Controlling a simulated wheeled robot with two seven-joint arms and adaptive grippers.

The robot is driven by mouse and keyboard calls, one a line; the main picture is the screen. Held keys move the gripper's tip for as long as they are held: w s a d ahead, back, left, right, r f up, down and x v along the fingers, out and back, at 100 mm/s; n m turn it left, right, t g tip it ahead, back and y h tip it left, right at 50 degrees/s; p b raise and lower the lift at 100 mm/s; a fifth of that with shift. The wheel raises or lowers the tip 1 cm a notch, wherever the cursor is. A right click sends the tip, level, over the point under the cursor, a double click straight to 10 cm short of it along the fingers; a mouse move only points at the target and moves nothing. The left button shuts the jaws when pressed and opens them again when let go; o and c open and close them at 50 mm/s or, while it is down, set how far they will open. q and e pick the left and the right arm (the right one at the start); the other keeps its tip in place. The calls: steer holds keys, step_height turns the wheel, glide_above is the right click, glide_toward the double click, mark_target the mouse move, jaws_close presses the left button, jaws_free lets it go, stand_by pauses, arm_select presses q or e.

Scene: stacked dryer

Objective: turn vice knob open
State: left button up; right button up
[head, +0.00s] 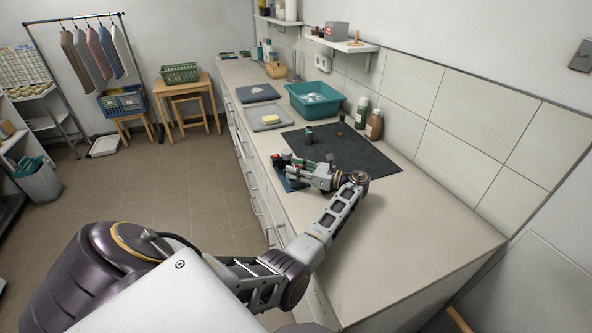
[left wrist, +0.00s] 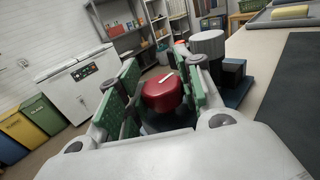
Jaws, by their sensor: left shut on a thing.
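The red knob (left wrist: 163,95) with a white mark on top sits between the green finger pads of my left gripper (left wrist: 160,90) in the left wrist view. My left gripper is shut on this knob, and the pads hide part of its sides. Just beyond it are a grey cylinder (left wrist: 207,42) and a dark block (left wrist: 233,73) on a blue base. In the head view, my left gripper (head: 296,166) is at the small vice, largely hiding it. The blue base (head: 289,184) shows near the counter's front edge. My right gripper is not in view.
A dark mat (head: 370,155) lies on the counter (head: 420,215), with a small dark cylinder (head: 309,135) on it. A teal basin (head: 314,98), a tray with a yellow sponge (head: 268,120) and two bottles (head: 374,125) stand farther back. The near right counter is clear.

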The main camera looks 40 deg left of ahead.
arm_select(q)
steer(key=shift+f, duration=0.15)
steer(key=o, duration=1)
steer(key=shift+v, duration=5.95)
steer(key=shift+d, duration=0.1)
